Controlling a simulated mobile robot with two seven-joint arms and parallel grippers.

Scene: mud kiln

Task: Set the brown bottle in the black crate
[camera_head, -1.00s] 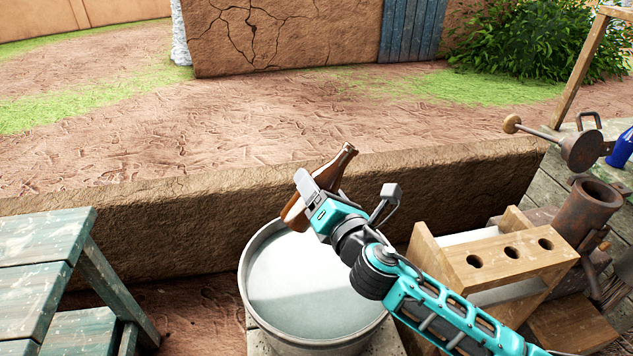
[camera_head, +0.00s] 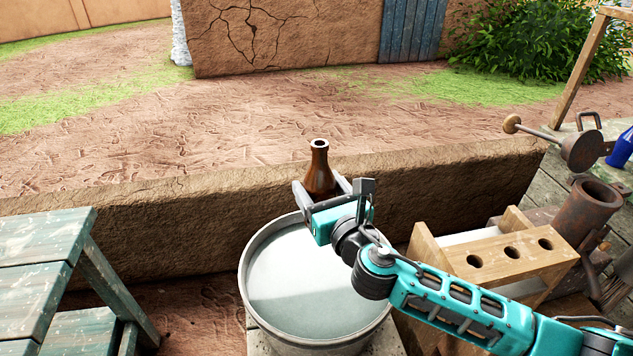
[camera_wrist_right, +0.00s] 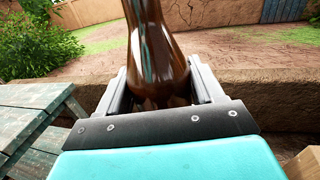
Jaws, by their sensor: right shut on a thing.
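The brown bottle (camera_head: 319,172) is glossy, with a narrow neck, and stands nearly upright in my right gripper (camera_head: 322,188). The gripper is shut on the bottle's body and holds it above the far rim of a round metal tub. In the right wrist view the bottle (camera_wrist_right: 156,55) sits between the two fingers (camera_wrist_right: 158,92), its mouth cut off by the top edge. The bottle's lower part is hidden behind the gripper in the head view. I see no black crate in these frames. My left gripper is not in view.
The metal tub (camera_head: 256,290) holds pale liquid or has a pale inside. A low mud wall (camera_head: 180,235) runs behind it. A weathered green bench (camera_head: 45,238) stands left. A wooden block with holes (camera_head: 490,248), a rusty cylinder (camera_head: 590,205) and a blue object (camera_head: 622,150) are right.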

